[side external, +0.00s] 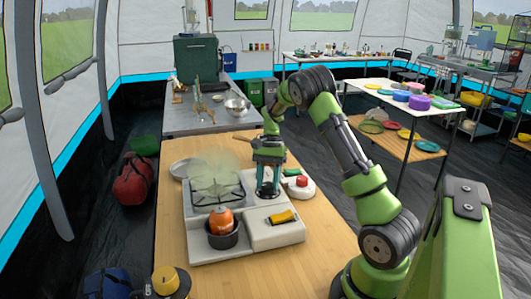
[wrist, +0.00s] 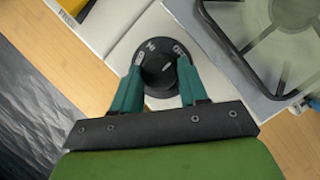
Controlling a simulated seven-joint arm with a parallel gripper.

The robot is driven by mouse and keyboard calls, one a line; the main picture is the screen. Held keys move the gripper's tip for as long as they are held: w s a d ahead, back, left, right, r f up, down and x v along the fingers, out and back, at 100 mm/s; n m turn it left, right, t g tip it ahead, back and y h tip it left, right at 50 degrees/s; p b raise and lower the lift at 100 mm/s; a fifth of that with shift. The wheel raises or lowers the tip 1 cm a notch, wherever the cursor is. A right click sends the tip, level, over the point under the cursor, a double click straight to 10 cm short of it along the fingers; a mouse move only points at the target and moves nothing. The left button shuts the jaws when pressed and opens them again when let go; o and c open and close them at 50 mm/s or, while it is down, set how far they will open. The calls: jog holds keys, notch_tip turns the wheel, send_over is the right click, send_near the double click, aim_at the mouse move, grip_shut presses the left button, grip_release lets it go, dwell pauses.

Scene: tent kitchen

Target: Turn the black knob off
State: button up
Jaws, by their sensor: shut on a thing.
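The black knob (wrist: 157,70) is a round dial with a raised grip bar, on the pale top of the stove (side external: 205,252). White lettering shows on its disc, partly covered by my fingers. My gripper (wrist: 160,66) has its two teal fingers on either side of the raised bar and is shut on it. In the side external view, my gripper (side external: 268,188) points straight down at the knob, right of the back burner (side external: 218,191). The knob is mostly hidden there by the fingers.
A dark pot (side external: 221,241) with a round orange-red thing stands at the stove's front left. A red-topped white object (side external: 301,183) stands right of my gripper. Pale greenish haze hangs over the back burner.

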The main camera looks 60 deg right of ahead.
jog(key=o, duration=1)
jog(key=shift+o, duration=0.2)
jog(key=v, duration=1.6)
jog(key=shift+r, duration=0.4)
jog(key=shift+d, duration=0.1)
